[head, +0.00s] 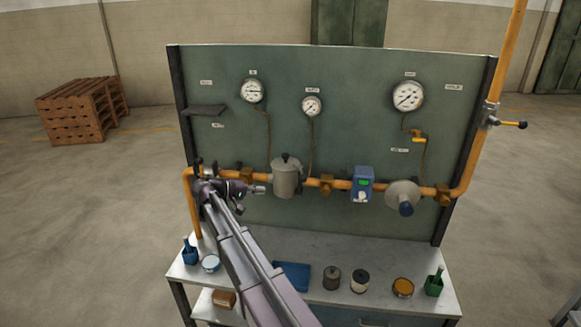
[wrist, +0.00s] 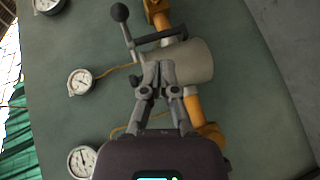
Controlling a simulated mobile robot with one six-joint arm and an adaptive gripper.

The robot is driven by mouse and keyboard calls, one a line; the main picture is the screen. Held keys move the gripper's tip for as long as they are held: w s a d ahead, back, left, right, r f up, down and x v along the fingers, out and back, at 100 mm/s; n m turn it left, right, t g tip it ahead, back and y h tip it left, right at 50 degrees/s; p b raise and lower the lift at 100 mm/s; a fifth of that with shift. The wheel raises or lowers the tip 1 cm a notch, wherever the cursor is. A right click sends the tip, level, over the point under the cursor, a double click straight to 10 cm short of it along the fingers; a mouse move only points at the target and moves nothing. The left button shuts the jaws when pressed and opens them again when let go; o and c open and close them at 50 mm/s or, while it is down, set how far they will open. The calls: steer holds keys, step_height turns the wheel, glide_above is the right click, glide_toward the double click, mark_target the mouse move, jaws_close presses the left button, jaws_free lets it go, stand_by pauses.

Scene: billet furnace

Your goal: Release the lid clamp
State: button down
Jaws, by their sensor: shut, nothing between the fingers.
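A grey filter pot (head: 285,182) sits on the orange pipe at the middle of the panel. Its lid is on, with a dark clamp knob (head: 285,157) at the top. In the wrist view the pot (wrist: 196,62) lies sideways, and the clamp lever (wrist: 127,34) with its black ball runs along the lid side. A dark bar (wrist: 160,37) crosses near it. My gripper (head: 262,190) is at the pot's left side in the head view. In the wrist view my gripper (wrist: 158,67) has its fingertips together, in front of the pot; whether they touch it I cannot tell.
The orange pipe (head: 325,183) carries a blue meter box (head: 362,184) and a round grey fitting (head: 403,195) to the right. Gauges (head: 312,105) hang above. The bench (head: 340,250) below holds a blue tray (head: 292,275), several small containers and brushes.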

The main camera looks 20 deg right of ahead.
steer(key=shift+h, duration=0.9)
steer(key=w+r, duration=0.2)
steer(key=r, duration=0.1)
steer(key=w+r+p, duration=0.1)
steer(key=shift+a+r, duration=0.25)
steer(key=shift+a, duration=0.1)
steer(key=shift+d, duration=0.1)
steer(key=d, duration=0.3)
steer(key=d+f+b, duration=0.1)
steer(key=d, duration=0.6)
steer(key=shift+f+b, duration=0.3)
steer(key=shift+s+d+f+b, duration=0.15)
steer(key=shift+s+d, duration=0.5)
steer(key=shift+s, duration=0.05)
steer(key=shift+s+d+f+b, duration=0.15)
steer(key=shift+s+d, duration=0.45)
steer(key=shift+s, duration=0.1)
steer(key=shift+s+a+t, duration=0.1)
steer(key=shift+a+t, duration=0.1)
steer(key=shift+t, duration=0.1)
